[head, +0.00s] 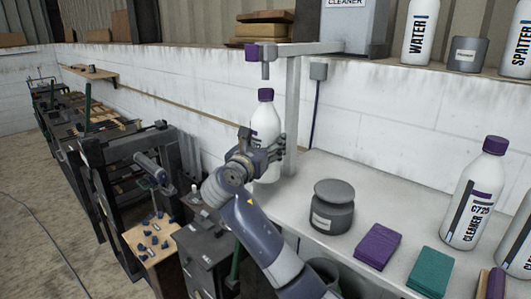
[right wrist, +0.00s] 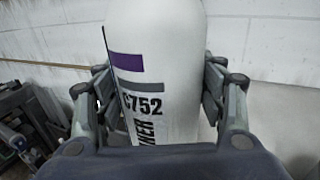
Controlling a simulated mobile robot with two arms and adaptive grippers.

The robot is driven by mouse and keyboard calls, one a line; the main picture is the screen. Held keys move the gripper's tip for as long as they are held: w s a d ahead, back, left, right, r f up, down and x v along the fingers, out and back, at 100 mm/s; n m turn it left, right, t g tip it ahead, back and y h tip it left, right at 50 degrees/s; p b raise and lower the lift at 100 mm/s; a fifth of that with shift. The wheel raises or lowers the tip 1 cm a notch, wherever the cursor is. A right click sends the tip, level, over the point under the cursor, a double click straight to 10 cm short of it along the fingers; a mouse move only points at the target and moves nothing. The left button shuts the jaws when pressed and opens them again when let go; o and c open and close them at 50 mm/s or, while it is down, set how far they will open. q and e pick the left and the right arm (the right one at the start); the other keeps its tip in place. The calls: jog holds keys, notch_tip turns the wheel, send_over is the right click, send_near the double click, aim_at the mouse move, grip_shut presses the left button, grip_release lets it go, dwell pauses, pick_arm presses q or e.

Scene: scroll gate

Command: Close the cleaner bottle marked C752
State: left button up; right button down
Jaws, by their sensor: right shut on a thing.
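The white cleaner bottle (head: 266,121) has a purple cap (head: 265,95) on its neck and is upright at the left end of the grey counter, below a metal spout arm. My right gripper (head: 268,150) is shut around its body. In the right wrist view, the bottle (right wrist: 160,75) reads C752, with a purple and a grey band; its top is cut off there. The gripper's fingers (right wrist: 160,105) sit on both sides of it. Whether its base touches the counter is hidden by my arm. My left gripper is not in view.
A spout arm (head: 300,49) with a purple block hangs above the cap. Another purple-capped cleaner bottle (head: 471,200) stands at right. A dark lidded jar (head: 333,212), a purple block (head: 378,243) and a green block (head: 431,268) lie on the counter (head: 400,190). A shelf runs above.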

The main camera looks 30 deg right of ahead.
notch_tip(320, 180, down, 2)
jog(key=shift+f+p, duration=0.1)
jog(key=shift+p, duration=0.4)
jog(key=shift+f, duration=0.45)
jog(key=shift+c, duration=1.9)
grip_release()
jog(key=shift+f, duration=0.2)
jog(key=shift+s, duration=0.1)
jog(key=shift+r, duration=0.15)
jog(key=b+v, duration=0.3)
jog(key=v, duration=0.9)
